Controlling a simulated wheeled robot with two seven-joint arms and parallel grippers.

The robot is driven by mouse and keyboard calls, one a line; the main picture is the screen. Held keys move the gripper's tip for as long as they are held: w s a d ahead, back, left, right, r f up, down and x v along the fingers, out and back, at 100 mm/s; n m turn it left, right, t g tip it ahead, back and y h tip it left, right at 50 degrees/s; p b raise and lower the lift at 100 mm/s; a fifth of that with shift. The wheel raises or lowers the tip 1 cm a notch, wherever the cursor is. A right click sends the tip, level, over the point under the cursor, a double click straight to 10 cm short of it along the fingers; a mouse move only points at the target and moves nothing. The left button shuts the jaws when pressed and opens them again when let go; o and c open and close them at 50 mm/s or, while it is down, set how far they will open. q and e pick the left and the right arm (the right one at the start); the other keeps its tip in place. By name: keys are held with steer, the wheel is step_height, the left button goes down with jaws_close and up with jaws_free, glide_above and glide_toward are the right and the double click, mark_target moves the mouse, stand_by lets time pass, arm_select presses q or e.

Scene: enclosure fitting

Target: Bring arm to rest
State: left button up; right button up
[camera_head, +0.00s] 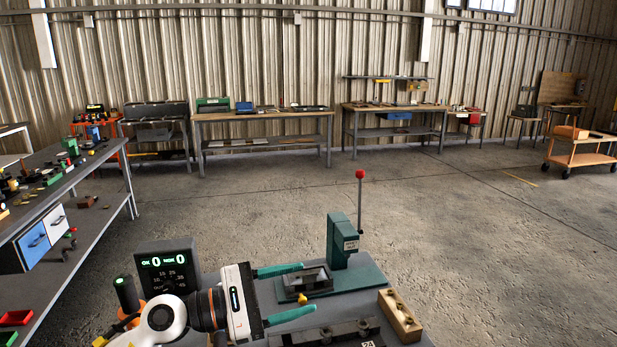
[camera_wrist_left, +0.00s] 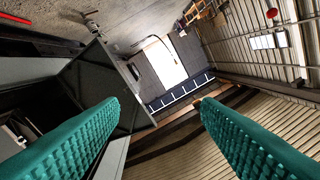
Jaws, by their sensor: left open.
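My left gripper (camera_head: 291,292) reaches in from the lower left in the head view, over the grey work table in front of me. Its two teal fingers are spread apart with nothing between them. In the left wrist view the same fingers (camera_wrist_left: 160,110) stand wide apart, with only background between them. My right gripper shows in neither view.
A green press (camera_head: 342,242) with a red-knobbed lever stands just beyond the fingers, a grey fixture (camera_head: 309,281) on its base. A wooden block (camera_head: 399,315) lies to the right. A counter display (camera_head: 166,266) stands behind my wrist. Open floor (camera_head: 450,220) lies beyond.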

arm_select(q)
steer(key=a+f+n+t+y, duration=0.1)
steer(key=a+n+t+y, duration=0.45)
steer(key=n, duration=0.85)
steer(key=a+f+n+t+y, duration=0.1)
steer(key=a+n+t+y, duration=0.2)
steer(key=n+t, duration=0.9)
steer(key=s+a+f+n+g+y, duration=0.2)
steer(key=a+f+n+g+y, duration=0.25)
steer(key=f+n, duration=0.35)
steer(key=s+a+f+n+g+y, duration=0.35)
steer(key=f+n+y, duration=0.2)
steer(key=n, duration=0.55)
steer(key=s+a+f+n+g+h, duration=0.1)
steer(key=s+f+n+g, duration=0.5)
steer(key=s, duration=0.5)
steer(key=s+f+n+g, duration=0.3)
steer(key=s+f+g, duration=0.3)
steer(key=s+f, duration=0.35)
step_height(320, 180, down, 27)
steer(key=s+g, duration=0.1)
steer(key=s, duration=0.2)
steer(key=s+a+f+g, duration=0.1)
steer(key=s+a+f, duration=0.2)
steer(key=s+f, duration=1.1)
steer(key=shift+s+f, duration=0.25)
steer(key=shift+s, duration=0.4)
steer(key=shift+a, duration=0.1)
